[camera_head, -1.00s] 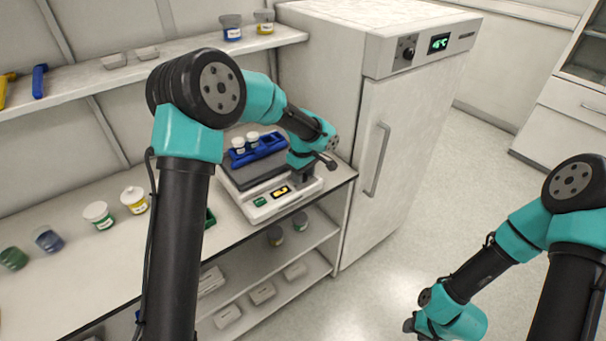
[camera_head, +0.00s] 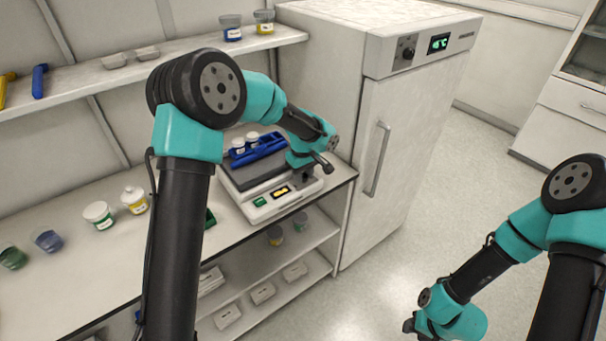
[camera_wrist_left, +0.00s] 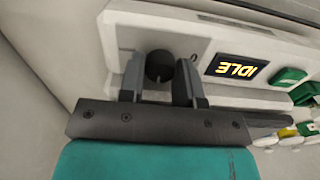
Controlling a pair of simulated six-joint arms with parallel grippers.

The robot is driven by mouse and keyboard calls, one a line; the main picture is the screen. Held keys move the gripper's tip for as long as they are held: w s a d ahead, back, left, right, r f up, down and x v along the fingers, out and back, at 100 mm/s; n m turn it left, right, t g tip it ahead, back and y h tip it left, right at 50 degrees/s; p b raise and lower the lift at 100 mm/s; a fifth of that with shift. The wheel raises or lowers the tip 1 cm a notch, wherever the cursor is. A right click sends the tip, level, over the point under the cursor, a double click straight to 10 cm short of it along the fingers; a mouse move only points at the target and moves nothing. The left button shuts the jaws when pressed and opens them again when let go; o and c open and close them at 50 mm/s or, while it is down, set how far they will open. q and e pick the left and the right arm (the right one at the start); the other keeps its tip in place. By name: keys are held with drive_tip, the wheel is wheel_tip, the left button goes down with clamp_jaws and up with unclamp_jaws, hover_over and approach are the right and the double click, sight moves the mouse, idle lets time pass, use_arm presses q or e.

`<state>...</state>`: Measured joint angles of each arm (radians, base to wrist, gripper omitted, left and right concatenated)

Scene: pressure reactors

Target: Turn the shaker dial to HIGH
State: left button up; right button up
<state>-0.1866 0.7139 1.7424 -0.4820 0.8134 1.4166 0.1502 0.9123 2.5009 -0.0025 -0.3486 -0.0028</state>
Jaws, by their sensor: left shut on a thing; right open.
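The shaker (camera_head: 262,208) stands on the bench beside the tall white cabinet, with a dark platform on top. Its lit display reads IDLE in the left wrist view (camera_wrist_left: 237,67). The dark round dial (camera_wrist_left: 159,66) is on the shaker's front panel beside the display. My left gripper (camera_wrist_left: 159,80) is shut on the dial, one finger on each side; the dial's markings cannot be read. In the head view the left gripper (camera_head: 306,178) hides the dial. My right gripper (camera_head: 410,326) is open and empty, low over the floor at the right.
A blue rack (camera_head: 258,150) with white-capped vials sits on the shaker platform. A green switch (camera_wrist_left: 289,76) lies beside the display. The white cabinet (camera_head: 375,150) stands close right of the shaker. Several jars (camera_head: 99,215) stand on the bench at the left. The floor at the right is clear.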

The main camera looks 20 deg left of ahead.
use_arm(q)
drive_tip(key=m, duration=0.7)
idle(0.5)
drive_tip(key=o, duration=0.9)
drive_tip(key=shift+a, duration=0.1)
